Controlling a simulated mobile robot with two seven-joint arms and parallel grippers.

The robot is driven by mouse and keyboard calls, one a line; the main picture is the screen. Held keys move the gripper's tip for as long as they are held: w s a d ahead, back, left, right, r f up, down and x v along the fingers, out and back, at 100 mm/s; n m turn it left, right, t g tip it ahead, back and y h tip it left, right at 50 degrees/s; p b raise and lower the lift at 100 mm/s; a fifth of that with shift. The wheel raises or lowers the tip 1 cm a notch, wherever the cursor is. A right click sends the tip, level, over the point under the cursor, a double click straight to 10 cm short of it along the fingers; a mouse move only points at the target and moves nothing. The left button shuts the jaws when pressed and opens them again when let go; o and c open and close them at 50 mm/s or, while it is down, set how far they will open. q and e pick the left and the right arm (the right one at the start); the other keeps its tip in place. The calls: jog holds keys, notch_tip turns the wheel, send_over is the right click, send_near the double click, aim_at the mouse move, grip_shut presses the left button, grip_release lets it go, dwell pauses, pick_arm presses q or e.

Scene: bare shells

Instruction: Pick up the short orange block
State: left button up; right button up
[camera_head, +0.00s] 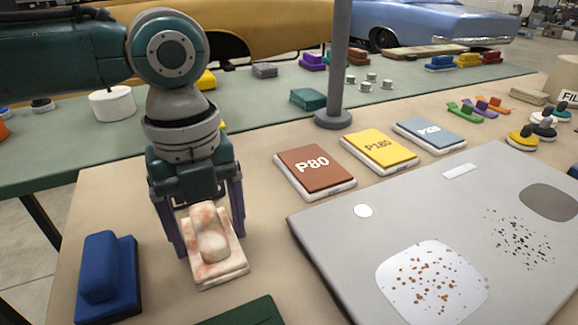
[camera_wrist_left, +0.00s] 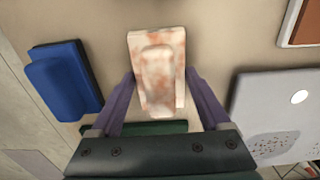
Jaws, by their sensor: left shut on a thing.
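My left gripper (camera_head: 209,246) is shut on a cream block with orange-red blotches (camera_head: 228,265), with one purple finger on each side of it. The block has a flat base and a raised grip part, and the fingers hide parts of its sides. In the left wrist view the blotched block (camera_wrist_left: 158,42) sits between the fingertips of the gripper (camera_wrist_left: 160,75). I cannot tell whether it touches the table. A plain short orange block is not clearly seen; only an orange thing (camera_head: 3,130) shows, cut off at the far left edge. My right gripper is not in view.
A blue block (camera_head: 112,275) stands left of the gripper, and a dark green one (camera_head: 245,314) lies in front. Sandpaper stacks (camera_head: 316,168), a grey panel (camera_head: 345,235) and a grey post (camera_head: 338,70) stand to the right. Bare table (camera_head: 262,215) lies between gripper and panel.

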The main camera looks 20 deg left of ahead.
aim_at(207, 221)
pick_arm(q)
jog(key=c, duration=0.6)
notch_tip(207, 221, up, 20)
jog(key=p, duration=0.3)
jog(key=shift+p, duration=0.3)
